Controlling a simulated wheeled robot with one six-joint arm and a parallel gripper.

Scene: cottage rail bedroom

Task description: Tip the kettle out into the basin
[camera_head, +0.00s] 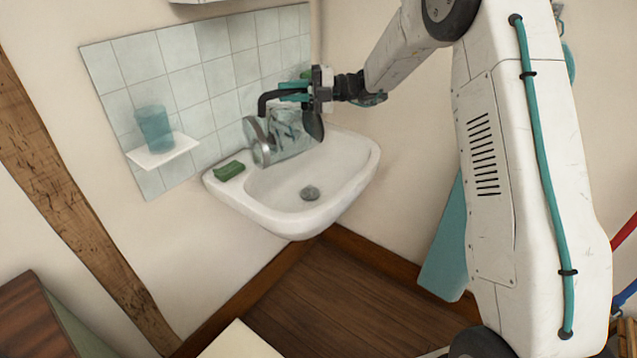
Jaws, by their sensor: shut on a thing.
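The kettle (290,139) is a shiny metal body with a dark handle. It lies tilted on its side over the back of the white basin (345,180), with a round end (262,153) facing left and down. My gripper (300,90) is at the kettle's dark handle, above the basin, and is shut on it. The basin's bowl and its dark drain (310,193) are in view. No pouring water can be made out. The tap is not clearly visible behind the kettle.
A green soap bar (229,170) lies on the basin's left rim. A teal tumbler (154,128) stands on a small white shelf (165,151) on the tiled wall. A dark wooden cabinet (35,320) is at lower left. Wooden floor (300,290) lies open below the basin.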

